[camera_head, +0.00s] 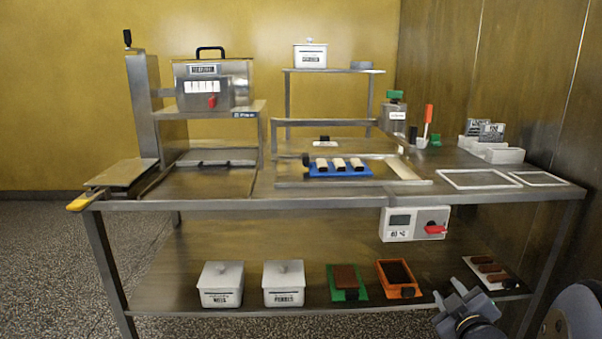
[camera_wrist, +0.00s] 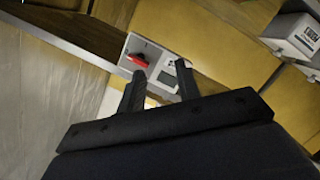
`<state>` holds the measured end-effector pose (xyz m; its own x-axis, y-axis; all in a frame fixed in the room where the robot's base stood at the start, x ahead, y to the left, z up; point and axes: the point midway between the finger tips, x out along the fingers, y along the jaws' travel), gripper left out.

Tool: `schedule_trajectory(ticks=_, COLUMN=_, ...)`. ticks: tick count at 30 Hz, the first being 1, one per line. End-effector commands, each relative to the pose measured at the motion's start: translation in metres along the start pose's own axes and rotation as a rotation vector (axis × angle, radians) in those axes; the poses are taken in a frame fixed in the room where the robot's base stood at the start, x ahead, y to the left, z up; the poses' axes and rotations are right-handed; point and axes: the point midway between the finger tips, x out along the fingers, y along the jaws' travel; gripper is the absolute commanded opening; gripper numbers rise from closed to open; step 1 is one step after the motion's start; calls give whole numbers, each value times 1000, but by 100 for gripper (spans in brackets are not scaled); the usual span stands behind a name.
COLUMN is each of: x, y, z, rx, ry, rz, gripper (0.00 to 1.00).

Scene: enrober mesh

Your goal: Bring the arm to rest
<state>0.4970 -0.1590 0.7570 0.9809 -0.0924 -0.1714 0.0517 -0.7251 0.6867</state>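My gripper (camera_head: 447,288) is at the lower right in the head view, in front of the lower shelf's right end. In the wrist view the two dark fingers of my gripper (camera_wrist: 160,70) stand apart with nothing held between them. Beyond them in that view is the white control box (camera_wrist: 150,62) with a red knob. The control box also shows in the head view (camera_head: 398,224), hanging under the table's front edge, above and left of my gripper. My gripper hides part of the lower shelf's right end.
The steel table (camera_head: 330,203) carries a blue tray (camera_head: 340,172) with white bars. On the lower shelf (camera_head: 190,290) are two white lidded boxes, a green tray (camera_head: 346,283), an orange tray (camera_head: 398,279) and a white tray (camera_head: 491,272) near my gripper. A wooden wall stands right.

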Motion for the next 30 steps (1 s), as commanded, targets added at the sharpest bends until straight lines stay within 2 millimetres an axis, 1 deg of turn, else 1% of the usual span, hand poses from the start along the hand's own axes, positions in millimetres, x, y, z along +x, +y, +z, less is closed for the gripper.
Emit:
schedule_trajectory(ticks=1, x=0, y=-4, z=1, rx=8, ry=-9, rz=-3, gripper=33)
schedule_trajectory(ticks=6, x=-2, y=-8, z=2, rx=24, ry=-31, rz=-9, gripper=33)
schedule_trajectory(ticks=16, x=-2, y=-8, z=2, rx=27, ry=-34, rz=-9, gripper=33)
schedule_trajectory(ticks=19, x=-3, y=-7, z=0, rx=28, ry=-33, rz=-9, gripper=33)
schedule_trajectory(ticks=23, x=-9, y=-4, z=-10, rx=34, ry=-33, rz=-11, gripper=33)
schedule_trajectory(ticks=30, x=-26, y=4, z=-37, rx=58, ry=-39, rz=-18, gripper=33)
